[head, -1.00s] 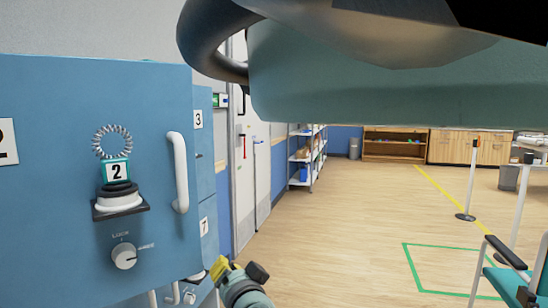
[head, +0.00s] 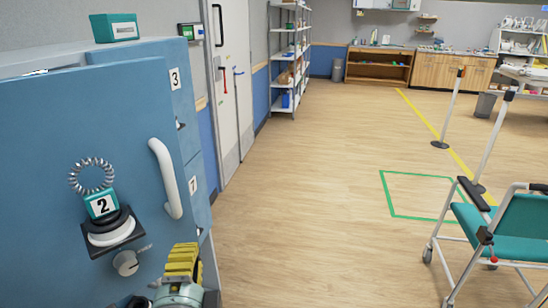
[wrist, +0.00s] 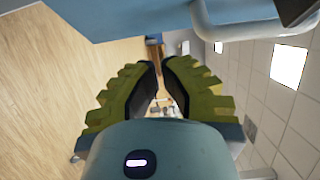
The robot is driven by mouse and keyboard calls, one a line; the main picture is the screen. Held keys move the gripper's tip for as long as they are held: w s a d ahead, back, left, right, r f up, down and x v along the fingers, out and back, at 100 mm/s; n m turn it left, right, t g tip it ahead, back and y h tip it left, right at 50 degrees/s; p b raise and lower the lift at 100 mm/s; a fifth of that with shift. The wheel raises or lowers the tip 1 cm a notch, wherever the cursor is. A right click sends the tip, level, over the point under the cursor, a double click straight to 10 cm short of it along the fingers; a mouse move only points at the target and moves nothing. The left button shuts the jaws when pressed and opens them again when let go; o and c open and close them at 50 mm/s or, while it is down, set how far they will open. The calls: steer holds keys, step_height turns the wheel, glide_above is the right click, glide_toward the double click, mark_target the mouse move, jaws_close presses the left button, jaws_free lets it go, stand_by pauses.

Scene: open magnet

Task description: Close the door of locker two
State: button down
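The blue door of locker two (head: 60,150) fills the left of the head view. It carries a white upright handle (head: 166,178), a "2" tag with a coiled ring (head: 102,206) and a knob (head: 126,263). The door's top edge stands in front of the locker body, so it looks ajar; how far is hard to tell. My gripper (head: 183,258) is low, right of the knob and below the handle, apart from the handle. In the wrist view its yellow-green fingers (wrist: 160,68) have a narrow empty gap between them. The blue door (wrist: 120,18) and handle (wrist: 250,20) lie above them.
Lockers three (head: 175,85) and seven (head: 194,186) are behind the door's right edge. A teal box (head: 115,28) sits on top of the locker. A wheeled teal chair (head: 515,235) stands at the right. The wooden floor (head: 300,200) between is clear.

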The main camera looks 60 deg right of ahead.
mark_target(187, 219)
steer(key=p+x, duration=0.1)
steer(key=x, duration=0.2)
steer(key=w+p+x, duration=0.1)
steer(key=x, duration=0.3)
steer(key=a+p+x, duration=0.1)
steer(key=p+x, duration=0.1)
steer(key=x, duration=0.2)
steer(key=shift+w+d+r, duration=0.1)
steer(key=shift+w+r, duration=0.05)
steer(key=shift+w, duration=0.25)
steer(key=shift+w+d+p, duration=0.1)
steer(key=shift+w+p, duration=0.2)
steer(key=shift+w, duration=0.55)
steer(key=shift+f, duration=0.2)
steer(key=w+a+n+t+y+b, duration=0.1)
steer(key=w+n+t+y+b, duration=0.4)
steer(key=w, duration=1.3)
steer(key=n+y, duration=0.1)
steer(key=y, duration=0.1)
steer(key=shift+a+y+b, duration=0.3)
steer(key=shift+a+b, duration=0.05)
steer(key=shift+a, duration=0.05)
